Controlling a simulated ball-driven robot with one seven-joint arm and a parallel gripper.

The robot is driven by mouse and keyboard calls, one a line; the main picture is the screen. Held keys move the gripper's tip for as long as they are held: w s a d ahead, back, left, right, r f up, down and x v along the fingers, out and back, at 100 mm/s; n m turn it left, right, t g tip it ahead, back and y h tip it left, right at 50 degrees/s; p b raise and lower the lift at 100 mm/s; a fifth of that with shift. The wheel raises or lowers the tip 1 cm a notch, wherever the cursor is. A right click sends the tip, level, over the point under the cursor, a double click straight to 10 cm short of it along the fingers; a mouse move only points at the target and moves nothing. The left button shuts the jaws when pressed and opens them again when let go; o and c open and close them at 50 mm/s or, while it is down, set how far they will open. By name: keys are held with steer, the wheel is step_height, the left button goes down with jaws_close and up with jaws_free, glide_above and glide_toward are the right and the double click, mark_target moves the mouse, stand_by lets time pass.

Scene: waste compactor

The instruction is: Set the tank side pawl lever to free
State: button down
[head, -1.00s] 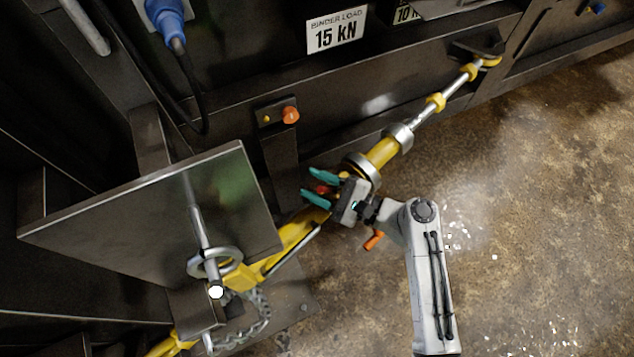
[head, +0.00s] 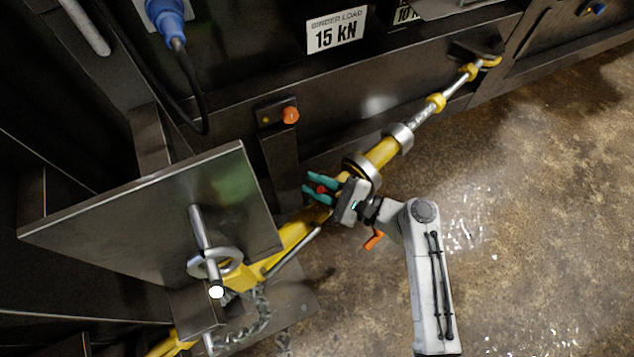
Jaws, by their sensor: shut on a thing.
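A yellow ratchet load binder (head: 383,153) runs diagonally from the plate at lower left to an anchor at upper right. My gripper (head: 319,189) is over the middle of its body. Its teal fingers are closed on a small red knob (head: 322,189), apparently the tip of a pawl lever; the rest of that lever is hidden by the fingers. An orange lever (head: 374,239) sticks out on the near side, below my wrist and apart from the fingers. The pictures do not clearly show which lever is the tank side one or its setting.
A steel plate (head: 130,215) with a ring and pin (head: 205,245) stands at left, and a chain (head: 255,322) hangs below. An orange button (head: 290,115) is on the dark frame behind. The floor (head: 540,210) at right is clear.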

steer(key=shift+w+d+r+m+t+y+p, duration=0.25)
steer(key=shift+m+p, duration=0.2)
steer(key=shift+m, duration=0.25)
steer(key=shift+w+d+r+m+t+y+p, duration=0.15)
steer(key=shift+w+d+r+m+p, duration=0.2)
steer(key=shift+m, duration=0.35)
steer(key=shift+w+d+r+m+t+y+p, duration=0.15)
steer(key=shift+w+d+m+t+y+p, duration=0.15)
steer(key=shift+m, duration=0.75)
steer(key=shift+w+d+r+m+t+y+p, duration=0.1)
steer(key=shift+w+d+m+t+y+p, duration=0.2)
steer(key=shift+m, duration=0.75)
steer(key=shift+w+d, duration=0.1)
steer(key=shift+w, duration=0.05)
steer(key=c, duration=1.1)
jaws_free()
steer(key=v, duration=1.1)
steer(key=shift+r, duration=0.15)
